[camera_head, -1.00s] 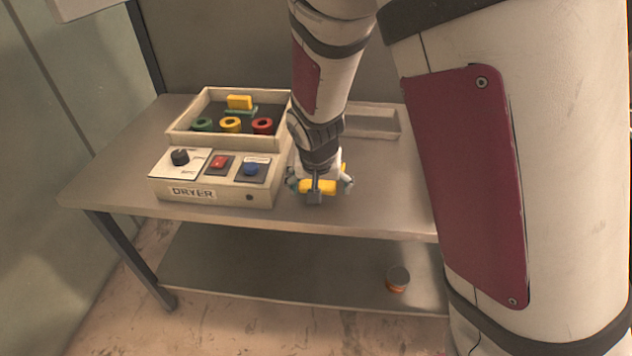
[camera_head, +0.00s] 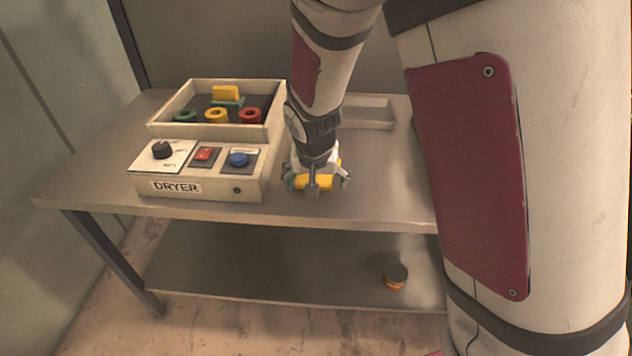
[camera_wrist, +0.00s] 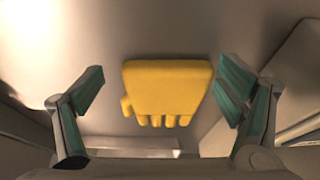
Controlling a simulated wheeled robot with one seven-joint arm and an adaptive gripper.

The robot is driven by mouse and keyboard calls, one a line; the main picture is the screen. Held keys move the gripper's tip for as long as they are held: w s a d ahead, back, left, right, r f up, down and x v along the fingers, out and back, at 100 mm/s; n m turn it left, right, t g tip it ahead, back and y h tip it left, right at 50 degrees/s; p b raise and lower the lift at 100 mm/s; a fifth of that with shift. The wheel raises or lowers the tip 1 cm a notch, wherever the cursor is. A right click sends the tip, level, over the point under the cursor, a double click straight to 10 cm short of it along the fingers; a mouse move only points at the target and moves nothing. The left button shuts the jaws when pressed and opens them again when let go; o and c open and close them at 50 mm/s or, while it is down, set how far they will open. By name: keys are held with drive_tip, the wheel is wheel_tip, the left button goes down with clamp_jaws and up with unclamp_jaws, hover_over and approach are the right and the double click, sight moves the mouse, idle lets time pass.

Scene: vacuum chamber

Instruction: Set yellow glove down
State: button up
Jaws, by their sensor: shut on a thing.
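The yellow glove (camera_head: 326,182) is a small, thick, mitten-like piece with short fingers. My gripper (camera_head: 317,185) is shut on it over the front part of the table, just right of the dryer. In the wrist view the glove (camera_wrist: 167,88) lies between the two teal-padded fingers, its fingers pointing down in the picture. Where the pads touch it is not clear there. My gripper hides part of the glove in the head view, and I cannot tell whether the glove touches the tabletop (camera_head: 385,190).
The dryer (camera_head: 215,188), with a knob and red and blue buttons, stands close to the left. Behind it a tray (camera_head: 160,130) holds coloured rings and a yellow piece. A shallow empty tray (camera_head: 368,123) is at the back. A can (camera_head: 396,276) sits on the lower shelf. Table right of my gripper is clear.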

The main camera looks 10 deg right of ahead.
drive_tip(key=shift+f, duration=0.1)
drive_tip(key=o, duration=1)
drive_tip(key=shift+c, duration=0.2)
drive_tip(key=s+d+r+g+p, duration=0.1)
drive_tip(key=s+r+p, duration=0.1)
drive_tip(key=s+r, duration=0.4)
drive_tip(key=s+d+r+p, duration=0.15)
drive_tip(key=s+r, duration=0.25)
drive_tip(key=r, duration=0.5)
drive_tip(key=s+d+r+n+g, duration=0.1)
drive_tip(key=s+r, duration=0.2)
drive_tip(key=s, duration=0.9)
drive_tip(key=s+d+r+n+y, duration=0.1)
drive_tip(key=s+d+r+n, duration=0.1)
drive_tip(key=s, duration=1)
drive_tip(key=shift+s+r+n+g+p, duration=0.3)
drive_tip(key=shift+s+r+g+p, duration=0.1)
drive_tip(key=shift+r, duration=0.5)
